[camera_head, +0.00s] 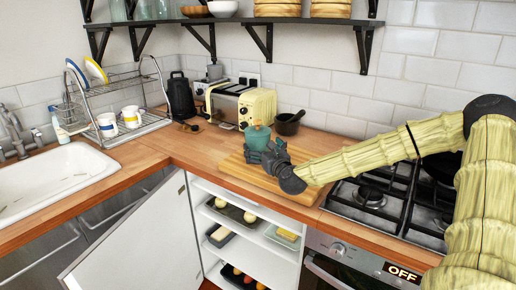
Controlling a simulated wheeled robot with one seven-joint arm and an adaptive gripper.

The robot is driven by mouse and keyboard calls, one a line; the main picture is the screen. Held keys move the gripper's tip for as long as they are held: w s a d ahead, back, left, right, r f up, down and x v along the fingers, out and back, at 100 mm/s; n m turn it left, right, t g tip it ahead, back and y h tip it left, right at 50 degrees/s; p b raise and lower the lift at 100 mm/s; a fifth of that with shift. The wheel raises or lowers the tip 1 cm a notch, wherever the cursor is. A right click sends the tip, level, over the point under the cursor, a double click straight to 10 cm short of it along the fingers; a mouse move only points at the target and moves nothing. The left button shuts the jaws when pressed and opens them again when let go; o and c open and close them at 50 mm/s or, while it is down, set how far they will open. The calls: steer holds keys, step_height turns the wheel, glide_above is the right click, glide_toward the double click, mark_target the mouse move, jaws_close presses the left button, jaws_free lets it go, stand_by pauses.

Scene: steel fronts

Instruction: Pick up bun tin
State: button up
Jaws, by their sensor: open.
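Dark trays with pale rolls or similar food (236,213) sit on shelves in the open cabinet below.
The wooden board (234,168) lies under my gripper. The gas hob (372,197) is at right. An open cabinet door (140,245) juts out front-left.

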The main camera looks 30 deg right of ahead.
steer(key=shift+w+d+p, duration=0.15)
steer(key=shift+w+d, duration=0.05)
steer(key=shift+w, duration=0.55)
steer(key=shift+w+d+p, duration=0.15)
steer(key=shift+w+p, duration=0.05)
steer(key=shift+w, duration=0.55)
steer(key=shift+w+d+p, duration=0.15)
steer(key=shift+w+d, duration=0.05)
steer(key=shift+w, duration=0.55)
steer(key=c, duration=1.9)
steer(key=shift+r, duration=0.1)
steer(key=shift+c, duration=0.4)
